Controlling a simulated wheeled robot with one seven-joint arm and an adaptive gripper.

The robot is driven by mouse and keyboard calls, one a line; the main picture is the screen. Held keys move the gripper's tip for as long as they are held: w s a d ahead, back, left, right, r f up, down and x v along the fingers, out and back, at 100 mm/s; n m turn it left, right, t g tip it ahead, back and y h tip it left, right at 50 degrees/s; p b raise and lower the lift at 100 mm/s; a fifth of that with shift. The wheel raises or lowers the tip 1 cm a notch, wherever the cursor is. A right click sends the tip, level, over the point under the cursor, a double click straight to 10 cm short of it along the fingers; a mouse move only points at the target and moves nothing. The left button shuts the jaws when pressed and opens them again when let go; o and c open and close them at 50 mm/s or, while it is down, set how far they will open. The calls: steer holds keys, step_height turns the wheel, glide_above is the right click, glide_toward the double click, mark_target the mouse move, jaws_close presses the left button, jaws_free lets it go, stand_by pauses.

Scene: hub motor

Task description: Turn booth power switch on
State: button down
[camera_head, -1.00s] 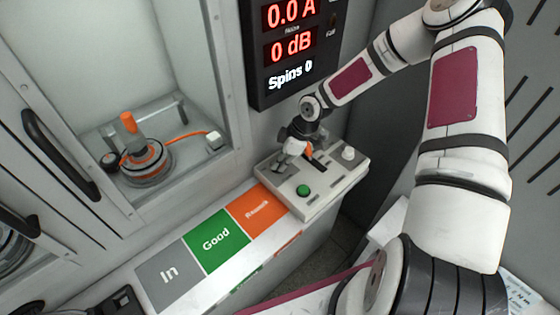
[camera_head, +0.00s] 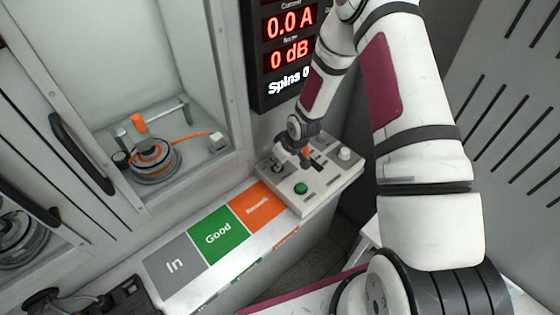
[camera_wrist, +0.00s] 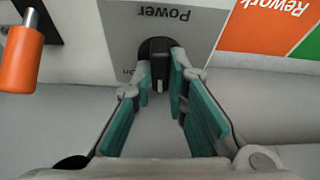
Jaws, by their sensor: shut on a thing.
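The booth power switch (camera_wrist: 158,66) is a small black lever in a dark slot on a grey plate marked "Power", seen in the wrist view. A partly hidden "on" label shows beside its lower end. My gripper (camera_wrist: 160,82) has its teal-padded fingers on either side of the lever and is shut on it. In the head view my gripper (camera_head: 297,156) is down at the left part of the white control box (camera_head: 323,190). The switch is hidden behind it there.
The box also carries a green button (camera_head: 300,188), a white knob (camera_head: 344,153) and an orange handle (camera_wrist: 20,60), close beside my gripper. In, Good and Rework labels (camera_head: 218,233) lie left of it. The display (camera_head: 290,55) reads 0.0 A and 0 dB.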

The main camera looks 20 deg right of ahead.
steer(key=m+h, duration=0.1)
steer(key=m, duration=0.1)
steer(key=m+h, duration=0.1)
steer(key=m, duration=0.2)
steer(key=shift+a+m+t+p, duration=0.2)
steer(key=shift+m+t+p, duration=0.1)
steer(key=shift+p, duration=0.1)
steer(key=shift+m+h+b, duration=0.3)
steer(key=shift+m+h, duration=0.6)
steer(key=shift+m, duration=1.2)
steer(key=shift+f, duration=0.1)
steer(key=shift+s, duration=0.1)
steer(key=c, duration=1.6)
jaws_free()
steer(key=v, duration=1.2)
steer(key=shift+w, duration=0.3)
